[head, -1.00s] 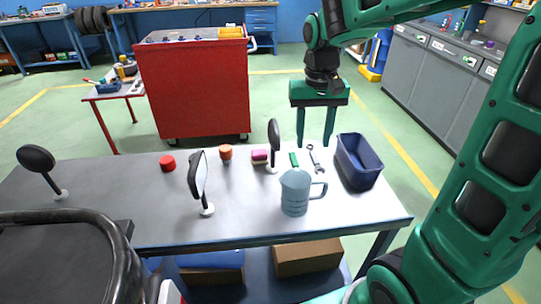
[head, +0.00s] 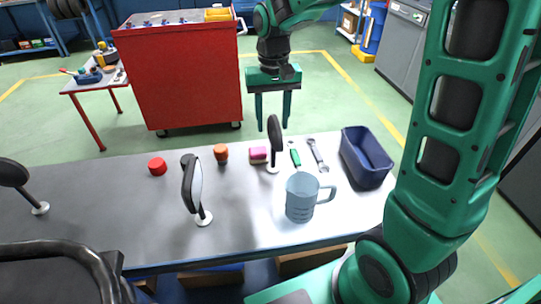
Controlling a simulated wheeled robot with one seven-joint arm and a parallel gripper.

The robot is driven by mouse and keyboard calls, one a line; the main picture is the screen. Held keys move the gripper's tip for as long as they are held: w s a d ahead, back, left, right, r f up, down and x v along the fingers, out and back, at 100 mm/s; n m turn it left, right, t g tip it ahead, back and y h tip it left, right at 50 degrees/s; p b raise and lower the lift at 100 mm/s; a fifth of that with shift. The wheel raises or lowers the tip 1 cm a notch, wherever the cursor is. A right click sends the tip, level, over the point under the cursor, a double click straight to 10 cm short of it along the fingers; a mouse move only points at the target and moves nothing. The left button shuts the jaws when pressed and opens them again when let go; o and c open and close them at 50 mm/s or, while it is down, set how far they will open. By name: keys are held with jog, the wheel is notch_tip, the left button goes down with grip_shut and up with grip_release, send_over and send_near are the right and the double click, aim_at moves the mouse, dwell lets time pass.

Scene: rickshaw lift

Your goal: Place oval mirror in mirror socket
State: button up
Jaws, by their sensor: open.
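Three dark-backed mirrors stand on white round feet on the grey table. An oval mirror (head: 193,187) stands tilted near the middle, its pale glass edge showing. A narrow dark mirror (head: 274,134) stands farther back, seen nearly edge-on. A rounder mirror (head: 13,173) is at the left edge, partly cut off. My gripper (head: 273,127) is open and empty, pointing down. Its fingers appear on either side of the back mirror's top in the picture; I cannot tell their depth or any contact. I cannot make out the mirror socket.
A black curved frame (head: 60,248) fills the lower left. The table's left-middle is clear.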

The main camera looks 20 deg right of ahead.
aim_at(273, 145)
notch_tip(273, 145, down, 3)
jog(key=f, duration=0.2)
jog(key=s+f, duration=0.1)
jog(key=f, duration=0.1)
jog(key=shift+a+f, duration=0.1)
jog(key=shift+f, duration=0.1)
jog(key=shift+w+f, duration=0.1)
jog(key=shift+f, duration=0.4)
grip_shut()
